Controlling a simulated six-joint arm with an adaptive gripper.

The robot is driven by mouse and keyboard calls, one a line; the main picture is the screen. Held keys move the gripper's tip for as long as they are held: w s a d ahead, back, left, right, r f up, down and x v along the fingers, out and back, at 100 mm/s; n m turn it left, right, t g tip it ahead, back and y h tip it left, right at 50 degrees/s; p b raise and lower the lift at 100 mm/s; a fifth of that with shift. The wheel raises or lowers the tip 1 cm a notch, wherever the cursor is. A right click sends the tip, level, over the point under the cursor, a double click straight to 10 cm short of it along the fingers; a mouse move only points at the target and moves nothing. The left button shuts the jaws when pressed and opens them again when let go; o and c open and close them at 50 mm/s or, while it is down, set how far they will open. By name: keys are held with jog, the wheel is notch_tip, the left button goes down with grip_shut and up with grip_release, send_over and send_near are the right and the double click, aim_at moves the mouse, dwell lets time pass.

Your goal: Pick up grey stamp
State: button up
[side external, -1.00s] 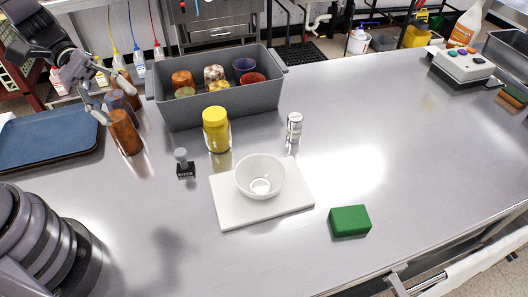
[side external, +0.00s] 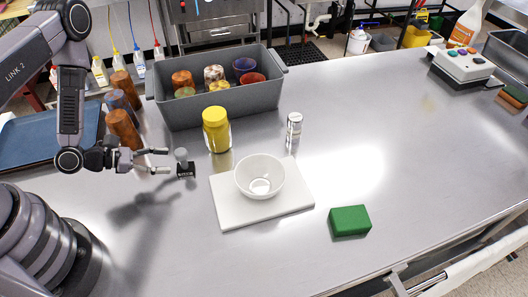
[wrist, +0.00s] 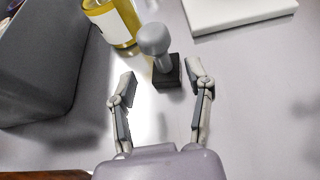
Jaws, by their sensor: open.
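The grey stamp (side external: 184,161) stands upright on the steel counter, with a grey knob handle on a black base. My gripper (side external: 160,160) is open and level just to its left in the side external view. In the wrist view the stamp (wrist: 160,55) shows ahead, roughly between the lines of the two fingers. The stamp's black base lies around or just beyond the fingertips of my gripper (wrist: 160,82). No contact with the stamp is visible.
A yellow-lidded jar (side external: 217,130) stands close behind the stamp. A white board (side external: 232,213) with a white bowl (side external: 260,177) lies to the right. A grey bin (side external: 225,112) and brown cups (side external: 124,130) stand behind.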

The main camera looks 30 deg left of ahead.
aim_at(183, 161)
jog(key=x, duration=0.5)
jog(key=shift+d, duration=0.1)
grip_shut()
